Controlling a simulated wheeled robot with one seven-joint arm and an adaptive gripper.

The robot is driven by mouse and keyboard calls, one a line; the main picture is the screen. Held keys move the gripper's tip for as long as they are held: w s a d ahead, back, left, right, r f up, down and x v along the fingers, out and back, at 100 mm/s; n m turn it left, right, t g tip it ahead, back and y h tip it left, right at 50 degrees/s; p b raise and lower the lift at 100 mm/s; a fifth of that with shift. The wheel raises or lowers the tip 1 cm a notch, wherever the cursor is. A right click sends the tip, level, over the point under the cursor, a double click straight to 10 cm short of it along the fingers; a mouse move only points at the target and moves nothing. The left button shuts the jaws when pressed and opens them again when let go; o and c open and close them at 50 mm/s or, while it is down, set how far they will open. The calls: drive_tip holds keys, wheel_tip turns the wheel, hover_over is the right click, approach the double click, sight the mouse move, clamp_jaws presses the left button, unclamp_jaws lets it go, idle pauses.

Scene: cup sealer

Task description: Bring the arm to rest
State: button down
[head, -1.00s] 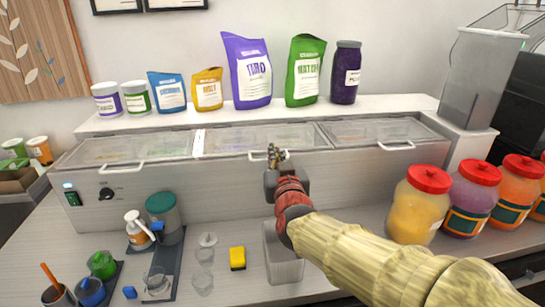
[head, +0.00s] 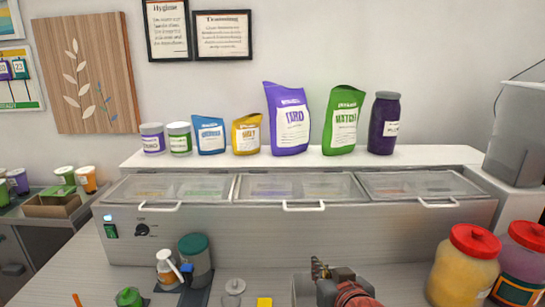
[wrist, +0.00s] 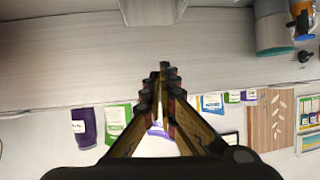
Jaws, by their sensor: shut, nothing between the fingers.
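My gripper (head: 319,264) is low in the head view, right of the middle, in front of the long counter unit (head: 240,247). Its fingers point up and away from me, and only the end of my arm shows at the bottom edge. In the wrist view my gripper's fingers (wrist: 163,72) meet at the tips with nothing between them. That view is upside down, with the shelf goods at the bottom.
Purple (head: 288,122) and green (head: 343,124) pouches stand on the shelf behind the unit. Red-lidded jars (head: 465,268) stand at right. A grey bin (head: 518,130) is at far right.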

drive_tip(key=s+d+f+g+h, duration=0.1)
drive_tip(key=s+d+f+g, duration=0.1)
drive_tip(key=s, duration=0.8)
drive_tip(key=s+d+f+m+g, duration=0.1)
drive_tip(key=s+d+f+g, duration=0.2)
drive_tip(key=s, duration=0.8)
drive_tip(key=shift+d+f+g+h, duration=0.35)
drive_tip(key=shift+d+g+h, duration=0.05)
drive_tip(key=shift+d+g, duration=0.75)
